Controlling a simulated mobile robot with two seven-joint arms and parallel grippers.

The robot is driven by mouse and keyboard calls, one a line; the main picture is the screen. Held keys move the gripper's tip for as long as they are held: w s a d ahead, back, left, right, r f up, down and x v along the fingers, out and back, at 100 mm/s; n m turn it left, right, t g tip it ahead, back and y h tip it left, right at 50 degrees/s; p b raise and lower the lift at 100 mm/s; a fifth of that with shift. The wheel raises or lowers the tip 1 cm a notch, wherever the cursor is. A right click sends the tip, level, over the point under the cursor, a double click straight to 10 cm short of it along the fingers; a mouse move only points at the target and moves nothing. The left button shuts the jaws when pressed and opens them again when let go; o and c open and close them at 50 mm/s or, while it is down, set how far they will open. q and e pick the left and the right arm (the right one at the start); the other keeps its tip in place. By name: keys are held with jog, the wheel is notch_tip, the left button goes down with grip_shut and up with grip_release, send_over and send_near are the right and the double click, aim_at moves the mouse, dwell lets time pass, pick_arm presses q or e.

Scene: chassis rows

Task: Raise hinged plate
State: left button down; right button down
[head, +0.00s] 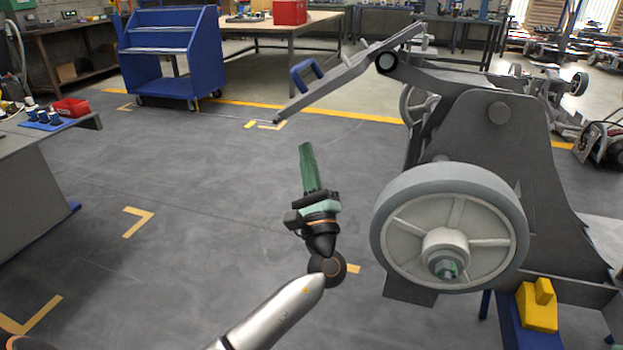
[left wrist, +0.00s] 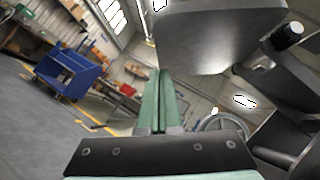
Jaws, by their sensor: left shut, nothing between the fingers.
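The hinged plate (head: 345,78) is a long grey plate with a blue handle (head: 307,73). It slopes down to the left from a round pivot (head: 387,62) on the grey chassis (head: 490,125). My left gripper (head: 306,146) has green fingers that are shut and empty, pointing up. In the head view it shows below the plate's low end, left of the big wheel. In the left wrist view the shut fingers (left wrist: 162,78) point toward a large grey surface (left wrist: 205,35) overhead, likely the plate's underside. I cannot tell if they touch. My right gripper is not in view.
A large grey wheel (head: 450,228) stands right of my left arm. A yellow block (head: 537,305) sits on a blue stand at lower right. A blue cart (head: 172,55) and a workbench (head: 270,27) stand behind. The floor left of the chassis is clear.

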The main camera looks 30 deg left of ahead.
pick_arm(q)
jog(key=shift+w+a+r+p, duration=0.2)
jog(key=shift+a+r, duration=0.65)
jog(key=shift+r, duration=0.3)
jog(key=shift+w+a+r+p, duration=0.15)
jog(key=shift+a+r, duration=0.7)
jog(key=shift+r, duration=0.25)
jog(key=a+r+m+t+h+p, duration=0.1)
jog(key=r+m+t+h, duration=0.3)
jog(key=m, duration=0.4)
jog(key=s+a+r+m+t+h+p, duration=0.1)
jog(key=a+r+m+t+h, duration=0.3)
jog(key=r+m+h, duration=0.3)
jog(key=shift+r+m, duration=0.4)
jog(key=shift+r, duration=0.2)
jog(key=shift+s+a+r, duration=0.1)
jog(key=shift+s, duration=0.05)
